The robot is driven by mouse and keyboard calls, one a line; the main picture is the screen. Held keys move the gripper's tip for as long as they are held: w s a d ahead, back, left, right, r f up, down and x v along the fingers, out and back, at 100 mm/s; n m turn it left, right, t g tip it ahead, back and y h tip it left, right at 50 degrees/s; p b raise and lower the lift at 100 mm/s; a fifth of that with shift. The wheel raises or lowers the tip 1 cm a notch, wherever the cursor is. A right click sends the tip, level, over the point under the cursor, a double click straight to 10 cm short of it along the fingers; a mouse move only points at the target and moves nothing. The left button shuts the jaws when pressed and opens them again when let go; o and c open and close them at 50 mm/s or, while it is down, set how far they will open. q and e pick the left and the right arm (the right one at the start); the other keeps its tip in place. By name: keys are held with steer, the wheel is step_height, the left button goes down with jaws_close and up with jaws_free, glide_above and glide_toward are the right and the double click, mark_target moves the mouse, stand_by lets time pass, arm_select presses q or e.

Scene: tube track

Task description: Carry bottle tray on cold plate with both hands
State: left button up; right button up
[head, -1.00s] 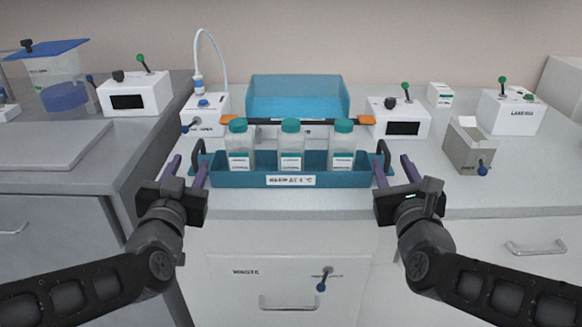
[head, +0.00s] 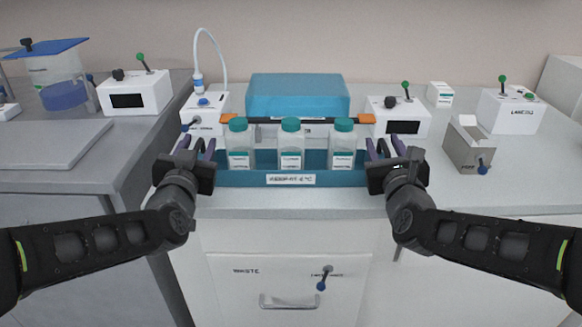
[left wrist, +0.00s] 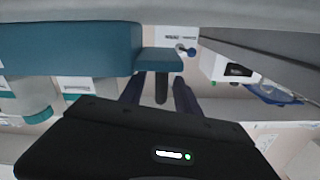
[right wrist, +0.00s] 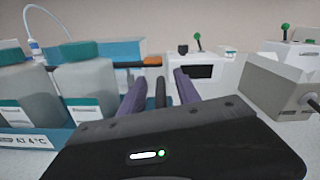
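The teal bottle tray (head: 240,179) stands level on the white counter in the head view, with a 4 °C label on its front. It holds three upright clear bottles (head: 291,147) with teal caps. My left gripper (head: 195,148) is at the tray's left end. In the left wrist view its purple fingers stand apart on either side of the dark handle (left wrist: 161,88). My right gripper (head: 384,149) is at the right end, its fingers likewise apart around the other handle (right wrist: 160,90). I cannot tell for certain which item is the cold plate.
A blue box (head: 297,93) and a dark bar with orange ends (head: 290,120) are behind the tray. White devices stand left (head: 205,112) and right (head: 400,122) of them. A grey box (head: 467,148) is further right. The counter's front edge is close before the tray.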

arm_select(q)
steer(key=shift+c, duration=0.2)
arm_select(e)
steer(key=shift+c, duration=0.2)
arm_select(q)
jaws_close()
arm_select(e)
jaws_close()
stand_by(0.5)
arm_select(q)
steer(key=shift+r, duration=0.1)
